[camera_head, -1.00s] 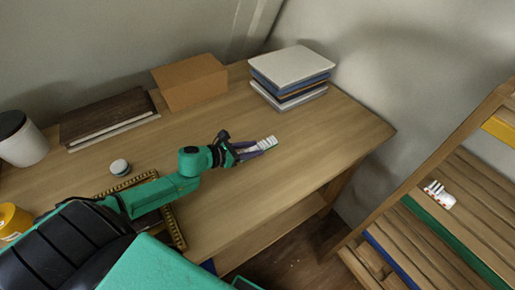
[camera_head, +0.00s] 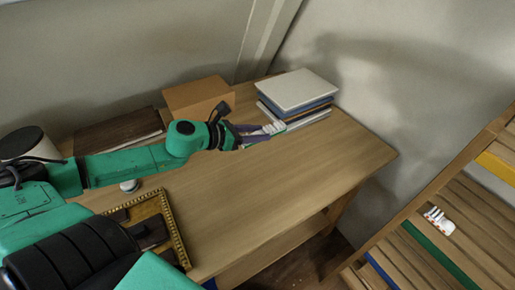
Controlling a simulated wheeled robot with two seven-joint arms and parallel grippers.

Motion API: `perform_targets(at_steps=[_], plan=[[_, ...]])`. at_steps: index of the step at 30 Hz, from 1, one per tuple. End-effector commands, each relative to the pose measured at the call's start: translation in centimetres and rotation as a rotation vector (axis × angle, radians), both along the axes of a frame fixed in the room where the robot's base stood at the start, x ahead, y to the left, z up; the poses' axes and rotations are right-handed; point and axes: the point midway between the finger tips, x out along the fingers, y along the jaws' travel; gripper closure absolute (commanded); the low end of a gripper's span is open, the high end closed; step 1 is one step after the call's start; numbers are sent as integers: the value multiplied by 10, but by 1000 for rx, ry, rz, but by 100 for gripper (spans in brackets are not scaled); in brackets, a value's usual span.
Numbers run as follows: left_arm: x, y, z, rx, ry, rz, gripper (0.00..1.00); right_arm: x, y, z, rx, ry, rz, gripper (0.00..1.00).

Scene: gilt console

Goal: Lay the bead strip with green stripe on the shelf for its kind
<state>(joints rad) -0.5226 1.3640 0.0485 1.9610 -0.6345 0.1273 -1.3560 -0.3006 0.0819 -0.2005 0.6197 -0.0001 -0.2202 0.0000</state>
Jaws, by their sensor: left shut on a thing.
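My left gripper (camera_head: 262,134) is shut on a small white bead strip (camera_head: 276,127) and holds it above the wooden table, in front of the stack of books. A green stripe on the strip is too small to make out clearly now. The wooden shelf unit (camera_head: 408,212) stands at the right, with a yellow edge band (camera_head: 497,167), a green edge band (camera_head: 438,253) and a blue edge band (camera_head: 380,271) on its levels. Another white strip with reddish marks (camera_head: 438,220) lies on the level behind the green band. My right gripper is not in view.
A stack of books (camera_head: 297,90) and a cardboard box (camera_head: 198,97) stand at the table's back. A gilt frame (camera_head: 177,229) lies at the front left. The table's right part (camera_head: 335,155) is bare. A gap separates table and shelf unit.

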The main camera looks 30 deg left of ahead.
Motion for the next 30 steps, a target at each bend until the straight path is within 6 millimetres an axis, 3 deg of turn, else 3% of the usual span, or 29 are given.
perform_targets(at_steps=[1, 3, 10, 13, 16, 18, 21, 25, 30], plan=[[-1, -1, 18, 0, 3, -1, 100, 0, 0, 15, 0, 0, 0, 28], [-1, 0, 27, 0, 1, -2, 100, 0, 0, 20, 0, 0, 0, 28], [-1, 0, 27, -2, 0, 5, 100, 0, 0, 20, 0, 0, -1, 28], [-11, 2, 5, -7, 3, 47, 100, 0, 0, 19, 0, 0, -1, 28], [-34, -3, -36, -9, 4, 138, 100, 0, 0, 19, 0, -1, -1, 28], [-57, -15, -65, -10, 4, 220, 100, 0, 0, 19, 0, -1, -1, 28], [-89, -39, -89, -8, 1, 338, 100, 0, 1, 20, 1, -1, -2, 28], [-118, -66, -95, -7, 0, 465, 100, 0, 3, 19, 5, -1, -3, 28], [-130, -77, -91, -3, 0, 536, 100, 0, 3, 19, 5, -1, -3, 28]])
